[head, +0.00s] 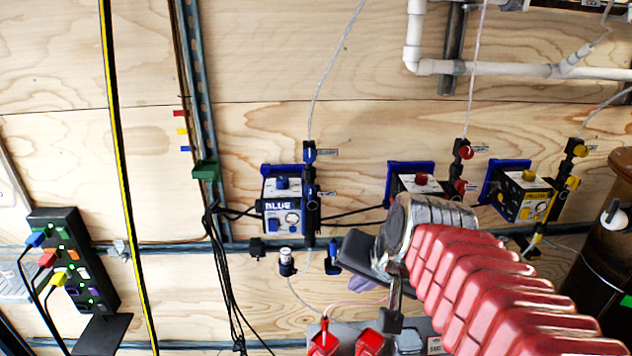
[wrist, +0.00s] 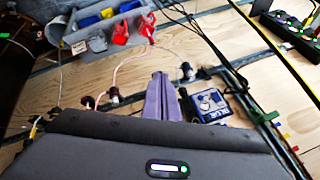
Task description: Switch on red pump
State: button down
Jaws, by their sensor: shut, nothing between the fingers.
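The red pump (head: 413,184) is a boxy unit with a blue back plate and a red knob on top. It is on the wooden wall in the head view, right of the blue pump (head: 283,205). My red-sleeved arm hides its lower part. My gripper (wrist: 160,78) shows in the wrist view as two purple fingers, pressed together and empty. In the head view, the gripper's dark body and a bit of purple finger show below and left of the red pump, apart from it. The blue pump also shows right of the fingers in the wrist view (wrist: 212,104). I cannot make out the red pump there.
A yellow pump (head: 522,194) is right of the red one. Red-knobbed valves (head: 463,152) stand between them. A black power strip (head: 72,262) with coloured plugs is at the left. A grey tray with red-handled parts (head: 322,340) is below. Cables hang left of the blue pump.

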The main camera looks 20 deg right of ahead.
jog(key=s+a+f+n, duration=0.3)
jog(key=s+a+n, duration=0.3)
jog(key=n, duration=0.1)
jog(key=shift+s+n+g, duration=0.25)
jog(key=shift+n+g, duration=0.05)
jog(key=shift+g, duration=0.1)
